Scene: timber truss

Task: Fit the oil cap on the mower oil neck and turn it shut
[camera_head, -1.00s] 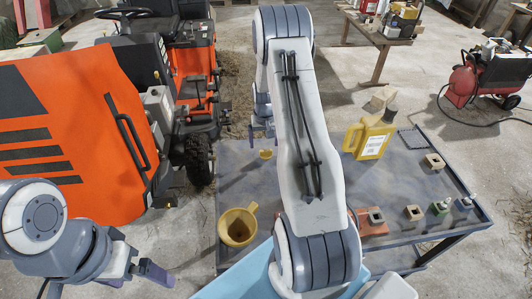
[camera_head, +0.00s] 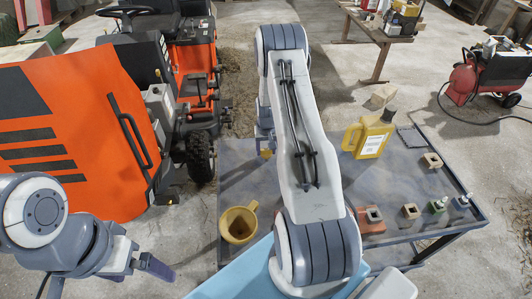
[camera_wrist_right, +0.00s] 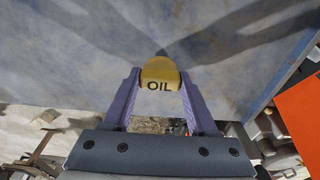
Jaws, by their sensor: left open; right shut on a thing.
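The yellow oil cap (camera_wrist_right: 160,75), marked OIL, sits between the two purple fingers of my right gripper (camera_wrist_right: 160,88), which is shut on it. In the head view the cap (camera_head: 266,153) is small, under the end of my right arm, above the grey bench top. The orange mower (camera_head: 75,140) stands at the left, with grey engine parts (camera_head: 160,108) beside its hood. I cannot make out the oil neck. My left gripper (camera_head: 128,275) is open and empty at the lower left, in front of the mower.
The grey bench (camera_head: 235,180) carries a yellow funnel (camera_head: 238,224), a yellow jug (camera_head: 368,137) and several small blocks at its right. A black mower tyre (camera_head: 200,158) is close to the bench's left edge. A red compressor (camera_head: 463,82) stands far right.

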